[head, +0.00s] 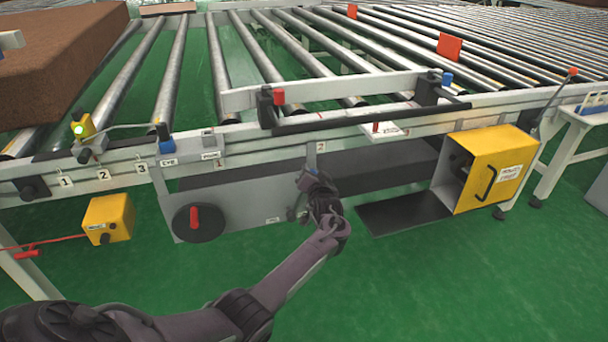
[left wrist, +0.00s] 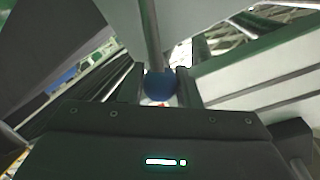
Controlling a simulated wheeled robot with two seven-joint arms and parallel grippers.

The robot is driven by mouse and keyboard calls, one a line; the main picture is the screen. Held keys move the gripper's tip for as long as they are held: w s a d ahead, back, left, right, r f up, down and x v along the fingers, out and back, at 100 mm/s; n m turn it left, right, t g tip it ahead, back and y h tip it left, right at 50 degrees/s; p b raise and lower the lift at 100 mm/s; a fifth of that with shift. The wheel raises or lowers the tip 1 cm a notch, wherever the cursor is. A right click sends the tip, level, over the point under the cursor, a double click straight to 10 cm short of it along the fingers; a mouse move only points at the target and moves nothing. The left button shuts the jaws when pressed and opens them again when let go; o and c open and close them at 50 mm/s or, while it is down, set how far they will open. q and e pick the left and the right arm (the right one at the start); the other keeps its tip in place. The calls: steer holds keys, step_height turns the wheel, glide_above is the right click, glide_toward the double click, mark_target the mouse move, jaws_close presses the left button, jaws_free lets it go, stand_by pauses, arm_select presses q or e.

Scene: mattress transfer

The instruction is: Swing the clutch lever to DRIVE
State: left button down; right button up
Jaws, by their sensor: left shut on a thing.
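In the left wrist view a thin grey rod with a blue ball knob (left wrist: 159,86), which looks like the clutch lever, runs between the two dark fingers. My left gripper (left wrist: 161,74) is shut on this knob. In the head view my left gripper (head: 308,180) is at the grey panel (head: 255,205) below the conveyor's front rail. The gripper and wrist hide the knob there. A short grey upright piece shows just above the fingers; I cannot tell if it is the lever. No DRIVE marking is readable. My right gripper is not in view.
A black disc with a red handle (head: 195,218) is on the panel, left of my gripper. A yellow box (head: 493,165) with a black handle stands to the right, and a smaller yellow box (head: 108,218) hangs at left. A brown mattress (head: 60,60) lies on the rollers at upper left.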

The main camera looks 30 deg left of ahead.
arm_select(q)
steer(key=shift+w+d+f, duration=0.1)
steer(key=shift+w+d, duration=0.15)
stand_by(0.3)
steer(key=c, duration=1.5)
jaws_free()
steer(key=o, duration=0.4)
steer(key=shift+w+d+f, duration=0.1)
steer(key=shift+o, duration=0.2)
